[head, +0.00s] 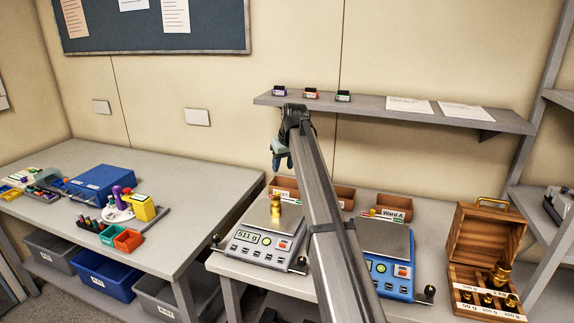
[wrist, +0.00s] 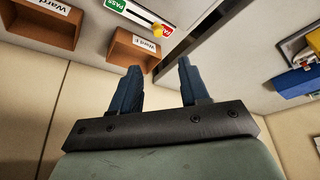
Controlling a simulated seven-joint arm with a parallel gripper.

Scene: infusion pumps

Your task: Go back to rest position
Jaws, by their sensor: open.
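My gripper (head: 279,152) is raised in front of the wall, above and behind the left scale, in the head view. It is empty. In the wrist view its two dark blue fingers (wrist: 159,68) stand well apart with nothing between them. My arm link crosses the middle of the head view and hides part of the table between the two scales. A brass weight (head: 276,208) stands on the pan of the grey scale (head: 259,245), which reads 511 g. The gripper is clear of it.
A blue scale (head: 392,280) stands right of my arm. An open wooden box (head: 485,245) holds brass weights. Brown bins (head: 345,196) line the table's back. A wall shelf (head: 385,108) carries small boxes. The left table (head: 190,175) holds a blue case (head: 100,181) and coloured bins.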

